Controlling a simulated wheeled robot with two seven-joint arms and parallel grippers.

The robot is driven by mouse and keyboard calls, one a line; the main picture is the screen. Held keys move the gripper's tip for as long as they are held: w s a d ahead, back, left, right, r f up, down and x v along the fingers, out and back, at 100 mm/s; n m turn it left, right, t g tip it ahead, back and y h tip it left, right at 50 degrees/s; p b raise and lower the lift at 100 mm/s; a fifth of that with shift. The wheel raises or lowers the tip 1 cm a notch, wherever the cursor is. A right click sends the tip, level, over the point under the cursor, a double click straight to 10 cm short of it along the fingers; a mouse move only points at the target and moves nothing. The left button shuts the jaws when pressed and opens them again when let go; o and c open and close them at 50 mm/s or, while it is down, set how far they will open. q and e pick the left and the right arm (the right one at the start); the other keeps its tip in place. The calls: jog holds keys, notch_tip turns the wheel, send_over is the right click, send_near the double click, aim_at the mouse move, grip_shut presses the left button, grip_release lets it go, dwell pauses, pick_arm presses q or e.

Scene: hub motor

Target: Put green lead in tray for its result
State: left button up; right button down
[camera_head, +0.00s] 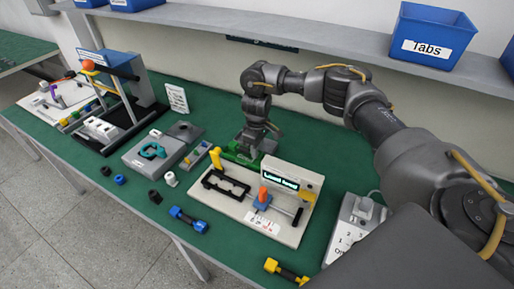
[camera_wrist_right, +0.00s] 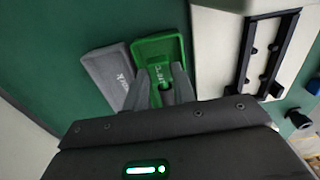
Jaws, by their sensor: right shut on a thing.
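My right gripper (camera_head: 257,143) points down over the green tray (camera_head: 236,156) behind the white test board. In the right wrist view its two fingers (camera_wrist_right: 165,88) are close together over the lower part of the green tray (camera_wrist_right: 157,50). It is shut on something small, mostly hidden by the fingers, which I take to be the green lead. I cannot tell whether this touches the tray floor. The green tray has pale lettering. My left gripper is not in view.
A grey tray (camera_wrist_right: 107,72) lies right beside the green one. The white test board (camera_head: 232,207) with a lit display (camera_head: 281,179) stands in front of the trays. A keypad box (camera_head: 350,224) is at the right. Several small connectors lie along the table's front edge.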

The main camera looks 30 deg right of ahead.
jog(key=shift+f+b, duration=0.6)
jog(key=shift+f, duration=0.85)
dwell(0.4)
jog(key=c, duration=1.1)
grip_release()
jog(key=shift+o, duration=0.2)
notch_tip(320, 180, up, 11)
jog(key=p, duration=0.1)
